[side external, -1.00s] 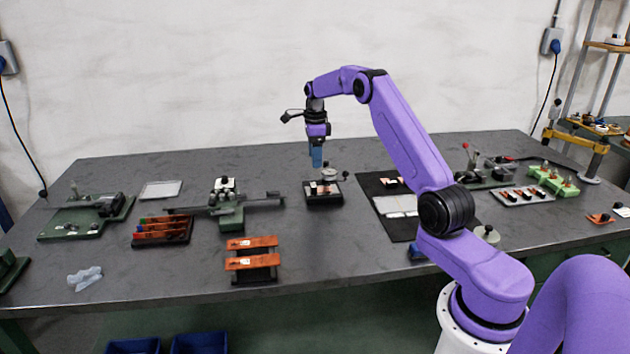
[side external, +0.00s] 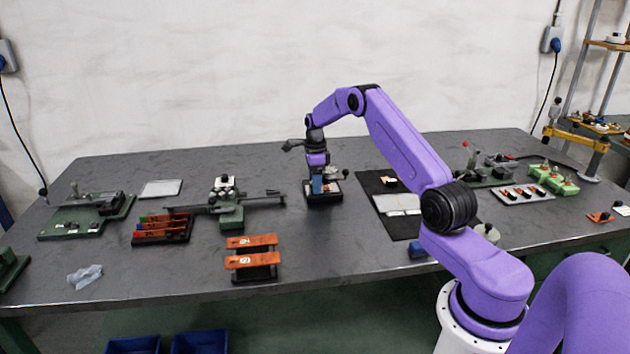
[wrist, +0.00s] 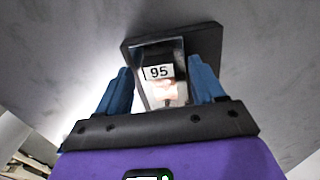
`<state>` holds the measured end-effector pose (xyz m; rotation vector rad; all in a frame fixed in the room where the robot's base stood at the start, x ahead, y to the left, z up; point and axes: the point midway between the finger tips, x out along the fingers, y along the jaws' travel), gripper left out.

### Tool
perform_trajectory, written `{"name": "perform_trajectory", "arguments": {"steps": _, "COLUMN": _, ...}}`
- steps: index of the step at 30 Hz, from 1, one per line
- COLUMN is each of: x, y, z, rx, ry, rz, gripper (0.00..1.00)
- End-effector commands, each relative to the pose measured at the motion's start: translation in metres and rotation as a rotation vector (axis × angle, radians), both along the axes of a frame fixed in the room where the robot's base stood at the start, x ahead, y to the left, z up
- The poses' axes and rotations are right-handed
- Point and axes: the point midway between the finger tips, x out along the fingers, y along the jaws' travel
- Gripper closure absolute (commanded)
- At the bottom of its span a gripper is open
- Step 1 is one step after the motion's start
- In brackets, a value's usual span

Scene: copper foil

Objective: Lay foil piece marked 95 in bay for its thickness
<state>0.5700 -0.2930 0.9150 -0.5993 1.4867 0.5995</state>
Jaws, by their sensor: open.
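The piece marked 95 (wrist: 159,72) shows in the wrist view as a white label on a shiny, mirror-like surface with a pinkish copper patch below. It lies in a dark square stand (side external: 323,199) at the middle of the table. My gripper (side external: 317,190) is lowered over this stand; in the wrist view its two blue fingers (wrist: 160,88) are open, one on each side of the marked piece. Contact cannot be told. A dark rack (side external: 162,238) with orange slots and coloured end tabs stands left of centre. Which bay matches the thickness cannot be read.
Two orange strips on a dark stand (side external: 253,274) are at the front. A green device with a long bar (side external: 230,208) stands left of my gripper. A black mat (side external: 375,184) with white sheets lies to the right. The table between the front stand and mat is clear.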

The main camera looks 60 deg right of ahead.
Motion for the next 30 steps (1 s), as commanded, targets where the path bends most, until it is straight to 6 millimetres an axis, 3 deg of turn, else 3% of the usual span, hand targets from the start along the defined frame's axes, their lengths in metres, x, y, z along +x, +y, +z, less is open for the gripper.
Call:
{"name": "perform_trajectory", "arguments": {"steps": 1, "x": 0.0, "y": 0.0, "z": 0.0002, "rx": 0.0, "ry": 0.0, "rz": 0.0, "gripper": 0.32}}
{"name": "perform_trajectory", "arguments": {"steps": 6, "x": 0.0001, "y": -0.0001, "z": 0.0004, "rx": 0.0, "ry": 0.0, "rz": 0.0, "gripper": 0.87}}
{"name": "perform_trajectory", "arguments": {"steps": 7, "x": 0.0001, "y": 0.0, "z": 0.0004, "rx": 0.0, "ry": 0.0, "rz": 0.0, "gripper": 0.92}}
{"name": "perform_trajectory", "arguments": {"steps": 8, "x": 0.0001, "y": 0.0, "z": 0.0004, "rx": 0.0, "ry": 0.0, "rz": 0.0, "gripper": 0.92}}
{"name": "perform_trajectory", "arguments": {"steps": 9, "x": 0.0001, "y": 0.0, "z": 0.0005, "rx": 0.0, "ry": 0.0, "rz": 0.0, "gripper": 0.73}}
{"name": "perform_trajectory", "arguments": {"steps": 11, "x": 0.0001, "y": 0.0, "z": 0.0005, "rx": 0.0, "ry": 0.0, "rz": 0.0, "gripper": 0.92}}
{"name": "perform_trajectory", "arguments": {"steps": 12, "x": 0.0001, "y": 0.0, "z": 0.0005, "rx": 0.0, "ry": 0.0, "rz": 0.0, "gripper": 0.94}}
{"name": "perform_trajectory", "arguments": {"steps": 30, "x": 0.0028, "y": 0.0021, "z": 0.0021, "rx": -0.001, "ry": -0.001, "rz": 0.0, "gripper": 0.94}}
